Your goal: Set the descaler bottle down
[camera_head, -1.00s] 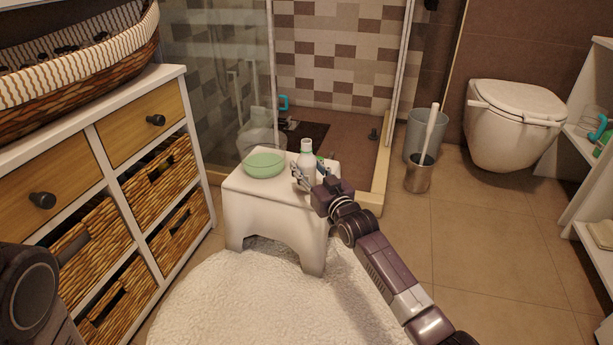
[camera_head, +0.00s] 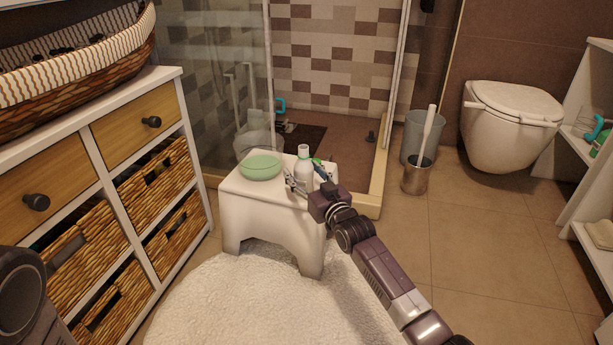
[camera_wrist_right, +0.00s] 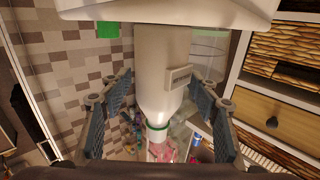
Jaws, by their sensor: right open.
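The descaler bottle (camera_head: 303,166) is white with a green ring at its neck. It stands upright on the white stool (camera_head: 275,235), near the stool's right front side. In the right wrist view the bottle (camera_wrist_right: 162,75) appears upside down, with its base against the stool (camera_wrist_right: 185,10). My right gripper (camera_head: 309,181) is open at the bottle, with one finger on each side. In the right wrist view, gaps show between the bottle and both fingers of the gripper (camera_wrist_right: 162,112). My left gripper is not in view; only a dark part of my left arm shows at lower left.
A green bowl (camera_head: 261,166) stands left of the bottle on the stool. A small green item (camera_head: 318,161) is just behind the bottle. Wicker drawers (camera_head: 158,185) stand at left, the toilet brush holder (camera_head: 417,176) at right. A white rug (camera_head: 240,300) lies in front.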

